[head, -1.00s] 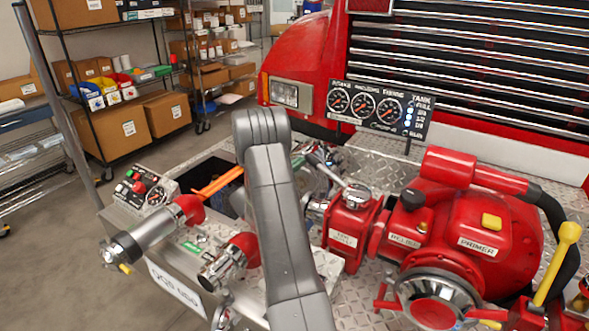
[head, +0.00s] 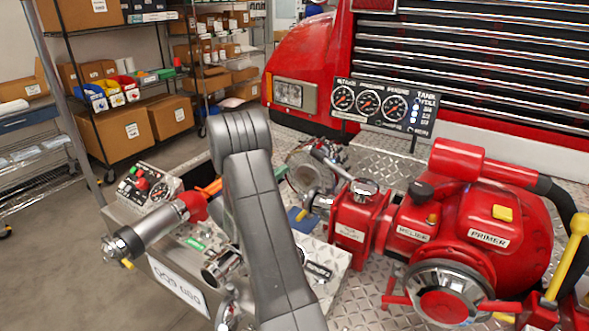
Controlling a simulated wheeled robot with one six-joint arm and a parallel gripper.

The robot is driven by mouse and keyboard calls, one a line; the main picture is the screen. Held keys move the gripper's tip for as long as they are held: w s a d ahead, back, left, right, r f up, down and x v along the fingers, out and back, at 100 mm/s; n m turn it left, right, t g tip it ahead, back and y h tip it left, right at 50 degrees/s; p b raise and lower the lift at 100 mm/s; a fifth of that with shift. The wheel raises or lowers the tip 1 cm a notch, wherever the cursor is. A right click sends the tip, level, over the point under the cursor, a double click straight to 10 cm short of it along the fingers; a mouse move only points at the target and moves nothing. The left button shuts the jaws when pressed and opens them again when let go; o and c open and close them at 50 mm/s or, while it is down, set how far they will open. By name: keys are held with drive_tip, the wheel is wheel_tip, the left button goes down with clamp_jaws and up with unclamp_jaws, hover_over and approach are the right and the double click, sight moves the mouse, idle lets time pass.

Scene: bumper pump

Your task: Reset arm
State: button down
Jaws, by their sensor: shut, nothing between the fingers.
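My dark grey arm (head: 262,220) rises from the bottom middle to a bent elbow (head: 238,130) and covers part of the bumper deck. My gripper is not plainly visible; the arm hides the area behind it. The red pump (head: 485,235) stands on the diamond-plate deck at the right, with a silver round cap (head: 448,290) on its front. A silver round fitting (head: 303,170) shows just right of the arm, left of the pump's red inlet body (head: 358,225).
A gauge panel (head: 382,107) stands behind the pump, before the red truck front (head: 310,60). A small control box (head: 147,188) and a silver nozzle (head: 150,230) sit left of the arm. Shelves with boxes (head: 120,125) stand at the back left. Floor (head: 70,270) is clear at lower left.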

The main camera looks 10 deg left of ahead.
drive_tip(key=b+v, duration=0.1)
drive_tip(key=v, duration=0.4)
drive_tip(key=shift+a, duration=0.2)
drive_tip(key=p+x, duration=0.4)
drive_tip(key=x, duration=1)
drive_tip(key=shift+s+d, duration=0.3)
drive_tip(key=shift+d, duration=0.05)
drive_tip(key=shift+s+d, duration=0.1)
